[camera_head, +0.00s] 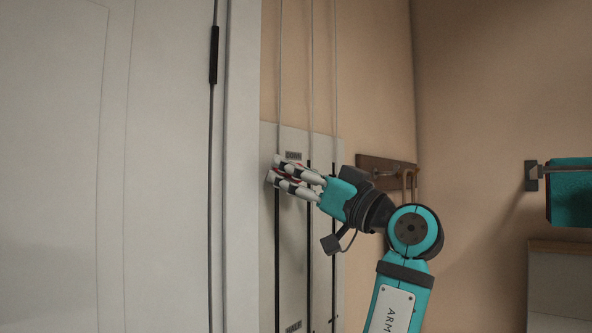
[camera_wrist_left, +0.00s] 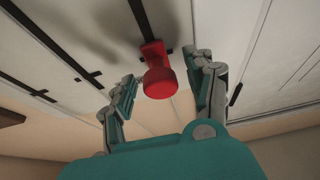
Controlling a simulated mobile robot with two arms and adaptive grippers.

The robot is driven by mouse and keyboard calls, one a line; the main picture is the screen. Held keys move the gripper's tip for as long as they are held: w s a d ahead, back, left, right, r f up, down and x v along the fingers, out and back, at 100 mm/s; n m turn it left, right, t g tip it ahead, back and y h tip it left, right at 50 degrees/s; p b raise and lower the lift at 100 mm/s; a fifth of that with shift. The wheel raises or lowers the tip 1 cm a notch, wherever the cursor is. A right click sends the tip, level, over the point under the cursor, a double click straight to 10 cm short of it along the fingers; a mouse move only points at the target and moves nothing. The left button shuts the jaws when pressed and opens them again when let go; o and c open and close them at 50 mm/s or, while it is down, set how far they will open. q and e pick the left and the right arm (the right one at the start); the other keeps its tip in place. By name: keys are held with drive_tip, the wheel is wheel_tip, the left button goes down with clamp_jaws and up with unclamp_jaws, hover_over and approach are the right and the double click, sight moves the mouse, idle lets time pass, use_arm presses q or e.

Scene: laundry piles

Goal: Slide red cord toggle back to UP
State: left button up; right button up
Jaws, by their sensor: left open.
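A red cord toggle (camera_wrist_left: 158,78) with a round knob shows in the left wrist view, on a dark track on a pale board (camera_head: 294,230). It lies between the spread fingers of my left gripper (camera_head: 273,169), with a gap visible on the right side; whether the left finger touches it I cannot tell. My left gripper is open. In the head view its fingers cover most of the toggle, and only small bits of red show. A dark label (camera_head: 293,155) is just above the fingers, and a lower label (camera_head: 293,326) seems to read HALF.
Several pale cords (camera_head: 311,80) run up the wall above the board. A white door (camera_head: 100,170) stands close on the left. A wooden hook rail (camera_head: 385,168) is on the wall behind my arm. A teal towel (camera_head: 570,190) hangs at the right on a dark bracket.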

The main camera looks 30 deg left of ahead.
drive_tip(key=shift+d, duration=0.1)
use_arm(q)
clamp_jaws()
idle(0.3)
